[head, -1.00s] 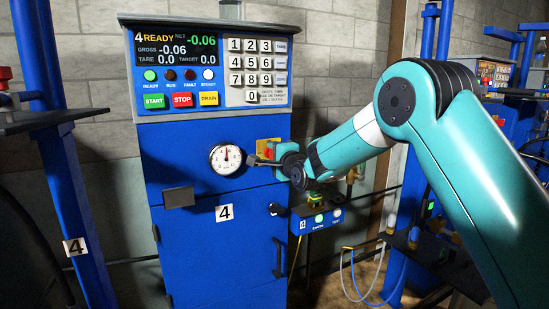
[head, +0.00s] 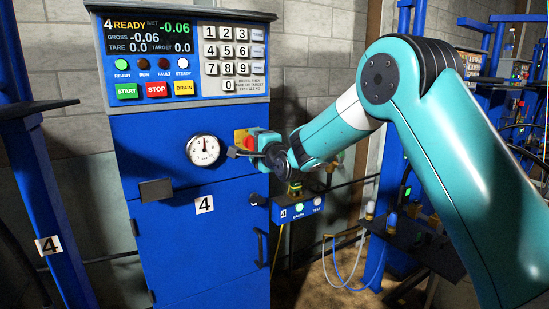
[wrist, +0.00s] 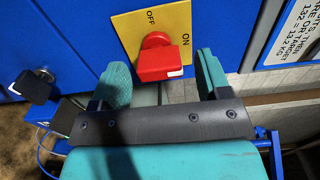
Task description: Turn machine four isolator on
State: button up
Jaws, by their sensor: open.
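The machine four isolator is a red rotary knob (wrist: 158,60) on a yellow plate (wrist: 135,28) marked OFF and ON. A white mark shows at the knob's lower right; I cannot tell which setting it points to. In the head view the red knob (head: 250,142) is partly hidden by my gripper. The blue machine cabinet (head: 215,235) carries a label 4. My gripper (wrist: 162,82) is open, with one finger on each side below the knob in the wrist view. I cannot tell whether either finger touches it. My gripper also shows in the head view (head: 254,152).
A round gauge (head: 203,150) sits left of the isolator. A black knob (wrist: 35,85) is nearby on the cabinet. A small blue box (head: 298,208) with a green light is below my wrist. The keypad panel (head: 185,55) is above.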

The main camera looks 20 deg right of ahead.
jog(key=s+d+b, duration=0.3)
jog(key=s, duration=1.2)
jog(key=shift+s+b, duration=0.2)
jog(key=shift+b, duration=0.15)
